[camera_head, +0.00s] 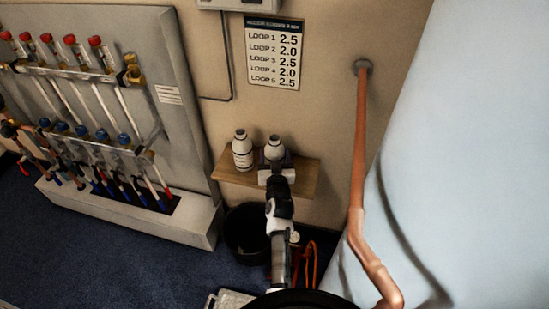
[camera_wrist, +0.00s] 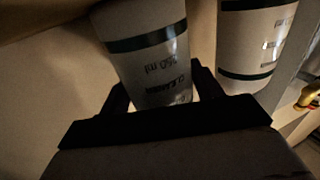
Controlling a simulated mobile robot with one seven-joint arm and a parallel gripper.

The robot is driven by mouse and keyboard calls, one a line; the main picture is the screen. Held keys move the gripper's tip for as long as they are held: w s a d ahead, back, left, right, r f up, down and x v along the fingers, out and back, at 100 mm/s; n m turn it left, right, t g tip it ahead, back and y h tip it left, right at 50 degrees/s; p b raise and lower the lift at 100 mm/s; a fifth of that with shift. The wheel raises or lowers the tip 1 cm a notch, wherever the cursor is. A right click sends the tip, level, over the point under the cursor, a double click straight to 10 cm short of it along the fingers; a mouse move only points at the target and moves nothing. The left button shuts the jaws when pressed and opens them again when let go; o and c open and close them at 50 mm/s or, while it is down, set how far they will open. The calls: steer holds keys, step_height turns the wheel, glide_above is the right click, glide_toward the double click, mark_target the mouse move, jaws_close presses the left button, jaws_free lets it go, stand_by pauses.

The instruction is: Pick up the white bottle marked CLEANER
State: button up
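The white bottle marked CLEANER (camera_wrist: 155,62) fills the middle of the wrist view, its lettering upside down and a dark band around it. In the head view the bottle at my gripper (camera_head: 275,148) stands on the right part of a small wooden shelf (camera_head: 232,175), its lower part hidden by my gripper. My gripper (camera_wrist: 160,88) has one finger on each side of the CLEANER bottle, close to its sides. I cannot tell whether the fingers press on it.
A second white bottle (camera_head: 242,150) stands close by on the shelf's left; it also shows in the wrist view (camera_wrist: 248,45). A copper pipe (camera_head: 361,150) runs down the wall to the right. A black bucket (camera_head: 243,232) stands below. The manifold (camera_head: 90,100) is at left.

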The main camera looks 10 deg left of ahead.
steer(key=c, duration=0.7)
steer(key=shift+r, duration=0.25)
